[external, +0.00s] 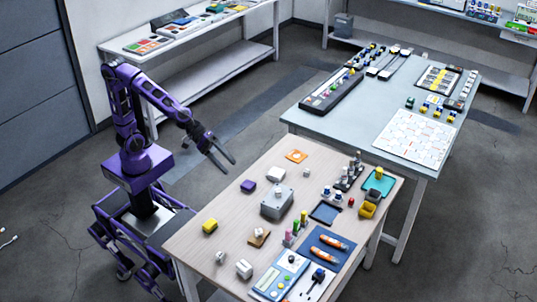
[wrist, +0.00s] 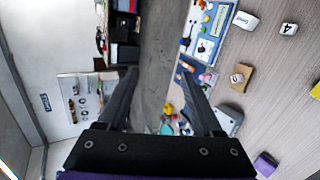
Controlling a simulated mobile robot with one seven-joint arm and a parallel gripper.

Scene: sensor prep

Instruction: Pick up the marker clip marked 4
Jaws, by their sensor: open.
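The marker clip marked 4 (wrist: 289,29) is a small white block with a dark 4 on its face, lying on the wooden table at the upper right of the wrist view. In the external view the matching white block (external: 220,257) sits near the table's front left edge; its mark is too small to read there. My gripper (external: 230,161) is open and empty, held in the air beyond the far left side of the table, well away from the clip. Its two spread fingers also show in the wrist view (wrist: 157,70), with nothing between them.
Near the clip are another white block (external: 244,269), a yellow block (external: 210,226) and a tan piece (external: 258,238) with a white item on it. A grey box (external: 277,204) and a purple block (external: 248,186) stand farther back. Bare wood lies around the clip.

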